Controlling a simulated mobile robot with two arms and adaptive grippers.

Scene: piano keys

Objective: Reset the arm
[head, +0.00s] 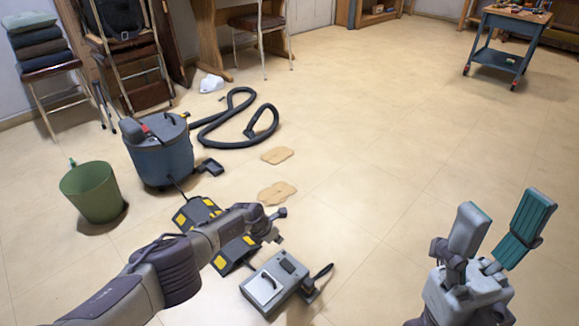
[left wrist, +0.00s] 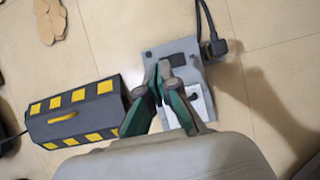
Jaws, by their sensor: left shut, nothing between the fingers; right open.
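My left arm comes in from the left in the head view, and its gripper (head: 277,224) is above the floor near a grey box device. In the left wrist view the two green-edged fingers of the left gripper (left wrist: 166,74) meet at their tips, with nothing between them. My right gripper (head: 503,212) is at the lower right of the head view, its two fingers pointing up and spread wide apart, empty. No piano keys show in either view.
The grey box device (head: 272,285) and black-and-yellow blocks (head: 236,252) lie on the floor by the left arm. A blue vacuum (head: 160,155), its hose (head: 228,120) and a green bin (head: 92,192) stand farther back. A blue cart (head: 500,45) is far right. The middle floor is clear.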

